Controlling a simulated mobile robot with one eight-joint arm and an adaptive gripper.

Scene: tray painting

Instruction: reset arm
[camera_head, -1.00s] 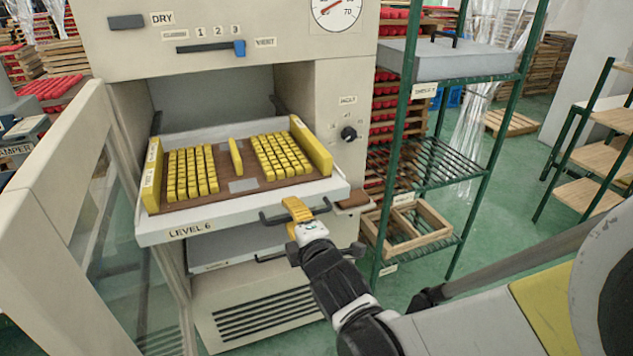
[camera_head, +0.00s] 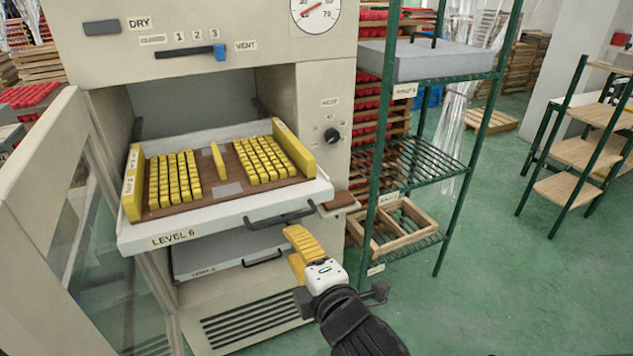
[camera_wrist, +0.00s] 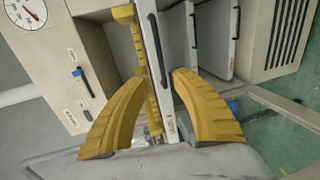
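My gripper (camera_head: 300,250) has yellow fingers and is in front of the drying cabinet, just below and apart from the handle (camera_head: 282,216) of the pulled-out "LEVEL 6" drawer (camera_head: 235,208). In the wrist view the fingers (camera_wrist: 160,110) are spread wide with nothing held between them; the edge of the drawer shows beyond the gap. On the drawer lies a brown tray (camera_head: 228,189) with two blocks of small yellow pieces (camera_head: 174,180), a single yellow bar (camera_head: 218,160) between them, and yellow side rails (camera_head: 293,146).
The cabinet's glass door (camera_head: 85,250) stands open at the left. A lower drawer (camera_head: 215,258) sits under the tray. A green metal rack (camera_head: 425,160) with a wooden crate (camera_head: 400,228) stands right of the cabinet. Green floor (camera_head: 500,290) at the right is clear.

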